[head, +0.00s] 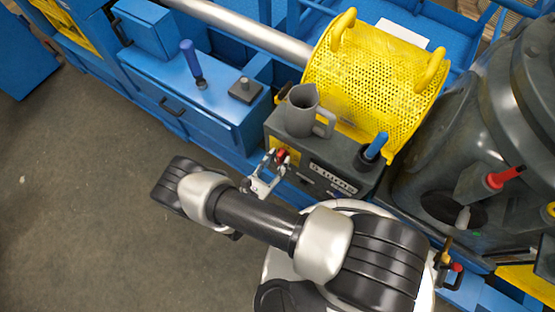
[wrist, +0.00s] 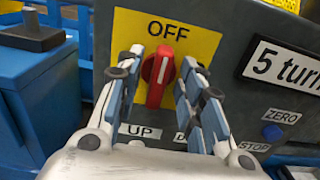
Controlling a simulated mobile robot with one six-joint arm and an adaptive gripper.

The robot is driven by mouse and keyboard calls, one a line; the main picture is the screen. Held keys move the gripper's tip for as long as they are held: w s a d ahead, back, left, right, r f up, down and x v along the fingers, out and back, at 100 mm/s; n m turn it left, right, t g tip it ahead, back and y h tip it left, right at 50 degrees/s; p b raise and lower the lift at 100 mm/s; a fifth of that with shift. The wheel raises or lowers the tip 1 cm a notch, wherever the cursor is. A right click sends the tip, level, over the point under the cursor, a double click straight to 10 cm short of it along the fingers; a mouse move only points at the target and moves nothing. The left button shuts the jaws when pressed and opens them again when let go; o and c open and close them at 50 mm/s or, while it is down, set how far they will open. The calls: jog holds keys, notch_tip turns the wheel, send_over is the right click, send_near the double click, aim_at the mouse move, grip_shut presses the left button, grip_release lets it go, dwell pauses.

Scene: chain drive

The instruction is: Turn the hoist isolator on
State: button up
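The hoist isolator is a red rotary knob (wrist: 160,78) on a yellow plate (wrist: 205,42) marked OFF above it; the knob also shows in the head view (head: 281,155). Its handle stands nearly upright, its white line pointing up towards OFF. My gripper (wrist: 168,72) is open, one finger on each side of the knob, with a visible gap on both sides in the wrist view. In the head view my gripper (head: 267,172) is at the left front of the dark control box (head: 337,151). Any ON mark is not visible.
UP (wrist: 140,131) and a partly hidden label sit below the knob. A blue button (wrist: 272,132) lies between ZERO and STOP. A grey jug (head: 301,112) and a blue-handled lever (head: 374,149) stand on the control box. Blue cabinets (head: 190,92) are at left.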

jog(key=shift+w+d, duration=0.1)
jog(key=shift+w, duration=0.05)
grip_shut()
dwell(0.4)
